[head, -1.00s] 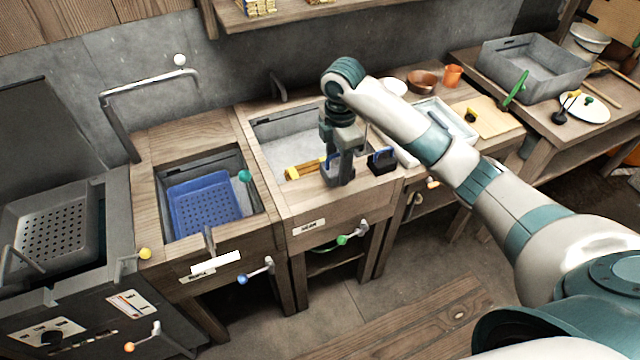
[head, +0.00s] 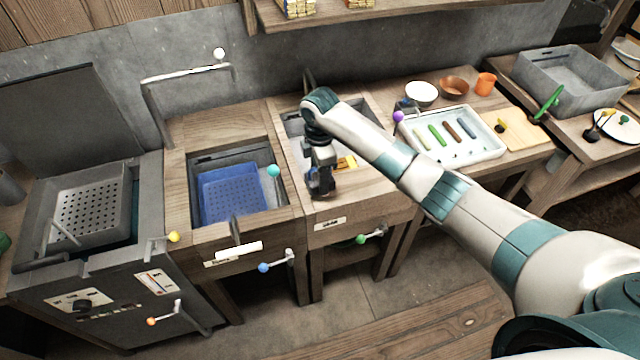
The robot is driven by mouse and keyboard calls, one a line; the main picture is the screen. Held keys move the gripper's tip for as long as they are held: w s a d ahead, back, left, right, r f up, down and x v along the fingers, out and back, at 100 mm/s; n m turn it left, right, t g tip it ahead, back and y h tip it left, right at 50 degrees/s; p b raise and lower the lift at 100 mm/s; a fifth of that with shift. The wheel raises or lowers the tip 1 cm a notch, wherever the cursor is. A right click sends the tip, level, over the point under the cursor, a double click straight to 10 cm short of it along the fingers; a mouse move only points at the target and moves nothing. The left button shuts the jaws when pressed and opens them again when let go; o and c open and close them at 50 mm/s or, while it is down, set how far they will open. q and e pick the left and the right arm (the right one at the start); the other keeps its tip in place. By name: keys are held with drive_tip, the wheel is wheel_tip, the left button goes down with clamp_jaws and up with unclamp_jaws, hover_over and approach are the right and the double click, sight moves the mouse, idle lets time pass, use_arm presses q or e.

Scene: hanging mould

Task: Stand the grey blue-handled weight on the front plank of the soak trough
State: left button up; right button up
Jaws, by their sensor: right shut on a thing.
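My right gripper (head: 320,186) reaches in from the right and points down over the front plank (head: 363,202) of the middle trough, which I take for the soak trough. It is shut on a small dark grey thing with a hint of blue, which I take for the weight (head: 322,192). The jaws hide most of it. I cannot tell if its base touches the plank or if it stands fully upright. My left gripper is not in view.
A yellow piece (head: 346,162) lies behind the gripper, at the trough. On the left is a basin with a blue basket (head: 235,195). A white tray (head: 480,147) with coloured sticks stands on the right. Knobbed levers, one green-tipped (head: 361,239), stick out in front.

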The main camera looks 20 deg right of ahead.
drive_tip(key=shift+f+p, duration=0.35)
wheel_tip(320, 180, down, 2)
drive_tip(key=shift+f+p, duration=0.1)
drive_tip(key=shift+p, duration=0.35)
drive_tip(key=shift+f, duration=0.5)
drive_tip(key=shift+f, duration=0.1)
drive_tip(key=o, duration=1.5)
drive_tip(key=shift+c, duration=0.2)
wheel_tip(320, 180, up, 12)
drive_tip(key=b, duration=0.3)
